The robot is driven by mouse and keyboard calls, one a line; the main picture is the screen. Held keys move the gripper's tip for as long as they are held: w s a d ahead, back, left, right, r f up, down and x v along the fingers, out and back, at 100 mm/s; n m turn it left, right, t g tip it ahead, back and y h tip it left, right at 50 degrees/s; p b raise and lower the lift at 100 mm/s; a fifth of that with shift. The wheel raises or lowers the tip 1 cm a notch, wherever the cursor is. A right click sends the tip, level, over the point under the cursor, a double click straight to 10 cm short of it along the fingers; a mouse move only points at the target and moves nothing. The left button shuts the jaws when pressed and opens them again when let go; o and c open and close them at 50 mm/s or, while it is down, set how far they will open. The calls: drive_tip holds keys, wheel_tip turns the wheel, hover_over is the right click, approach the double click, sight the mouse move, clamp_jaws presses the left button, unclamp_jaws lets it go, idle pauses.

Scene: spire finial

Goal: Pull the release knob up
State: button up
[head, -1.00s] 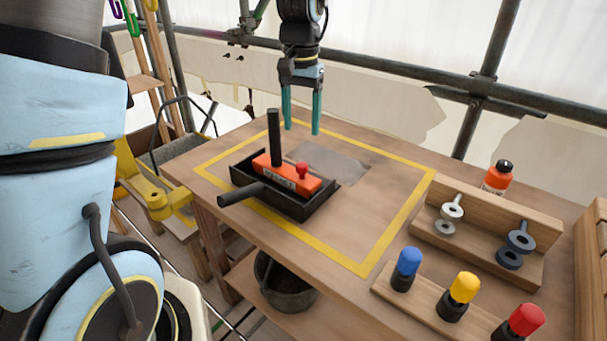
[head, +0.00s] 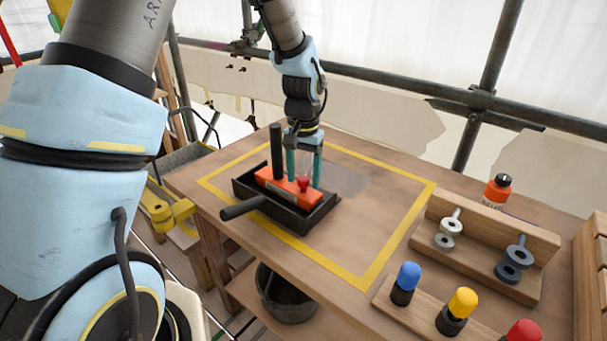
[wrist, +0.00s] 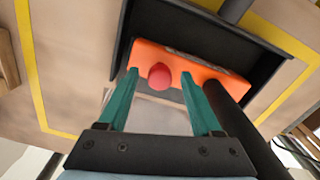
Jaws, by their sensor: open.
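The red release knob (head: 303,183) stands on top of an orange block (head: 284,190), which sits in a black tray (head: 309,225). In the wrist view, the red knob (wrist: 160,76) shows between and beyond the teal fingertips (wrist: 158,76). The fingers do not appear closed on it; I cannot tell whether they touch the block.
The tray stands inside a yellow-taped square (head: 400,232) on the wooden table. To the right are a wooden rack (head: 487,240) with metal parts, an orange bottle (head: 496,191), and blue, yellow and red capped pegs (head: 461,303). The table between tray and rack is clear.

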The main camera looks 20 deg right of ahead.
clamp_jaws()
idle(0.4)
drive_tip(key=shift+r, duration=0.1)
idle(0.8)
